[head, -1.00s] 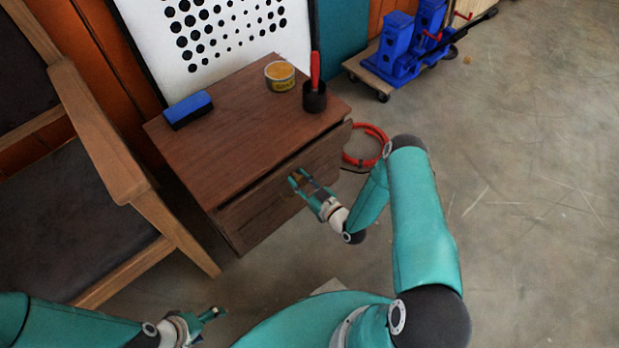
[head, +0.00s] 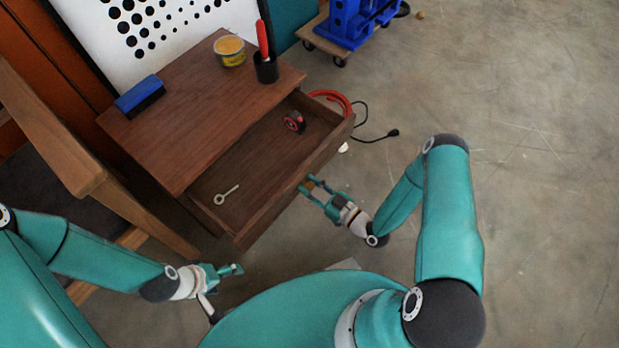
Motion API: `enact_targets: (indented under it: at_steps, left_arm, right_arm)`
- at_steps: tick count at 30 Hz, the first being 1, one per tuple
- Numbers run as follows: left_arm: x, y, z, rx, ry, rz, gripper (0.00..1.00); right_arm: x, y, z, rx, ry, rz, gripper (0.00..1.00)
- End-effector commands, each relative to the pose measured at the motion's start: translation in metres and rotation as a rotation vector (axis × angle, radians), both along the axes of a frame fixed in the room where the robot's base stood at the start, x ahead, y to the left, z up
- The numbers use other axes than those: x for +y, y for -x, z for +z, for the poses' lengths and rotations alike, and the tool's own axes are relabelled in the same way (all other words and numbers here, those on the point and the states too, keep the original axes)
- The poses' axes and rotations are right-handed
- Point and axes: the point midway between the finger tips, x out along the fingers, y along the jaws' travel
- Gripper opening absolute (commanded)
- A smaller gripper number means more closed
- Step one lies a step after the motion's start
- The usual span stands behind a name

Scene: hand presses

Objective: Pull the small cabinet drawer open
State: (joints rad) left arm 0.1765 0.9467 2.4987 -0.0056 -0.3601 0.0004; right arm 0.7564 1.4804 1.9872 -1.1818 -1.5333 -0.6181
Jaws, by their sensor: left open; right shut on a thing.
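The small brown wooden cabinet (head: 200,105) stands left of centre. Its drawer (head: 255,222) is pulled well out, and its inside shows. A pale wrench-like tool (head: 227,195) and a small red and black object (head: 294,122) lie in the drawer. My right gripper (head: 310,186) is at the middle of the drawer's front, shut on the handle, which the fingers mostly hide. My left gripper (head: 236,270) is open and empty, low in the view, in front of the drawer's left corner and apart from it.
On the cabinet top are a blue block-shaped eraser (head: 140,96), a yellow-labelled tin (head: 230,50) and a black cup with a red handle (head: 266,64). A wooden armchair (head: 75,150) stands close on the left. Floor at right is clear.

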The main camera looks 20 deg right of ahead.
Motion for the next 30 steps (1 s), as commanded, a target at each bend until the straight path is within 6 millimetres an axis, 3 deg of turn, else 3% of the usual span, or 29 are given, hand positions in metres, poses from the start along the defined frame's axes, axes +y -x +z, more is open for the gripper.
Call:
enact_targets:
  at_steps: [14,15,19,30]
  left_arm:
    - [0.0000,0.0001,-0.0002,0.000,0.000,0.000,0.79]
    - [0.0000,0.0001,-0.0002,0.000,0.000,0.000,0.79]
    - [0.0000,0.0001,-0.0002,0.000,0.000,0.000,0.79]
    - [0.0000,0.0000,0.0004,0.000,0.000,0.000,0.79]
  right_arm:
    - [0.0050,0.0071,-0.0016,0.007,-0.003,0.025,0.00]
    - [0.0052,0.0070,-0.0016,0.008,-0.004,0.026,0.36]
    - [0.0047,0.0062,-0.0013,0.006,-0.003,0.024,0.57]
    - [0.0016,0.0068,-0.0009,0.004,0.000,0.019,0.57]
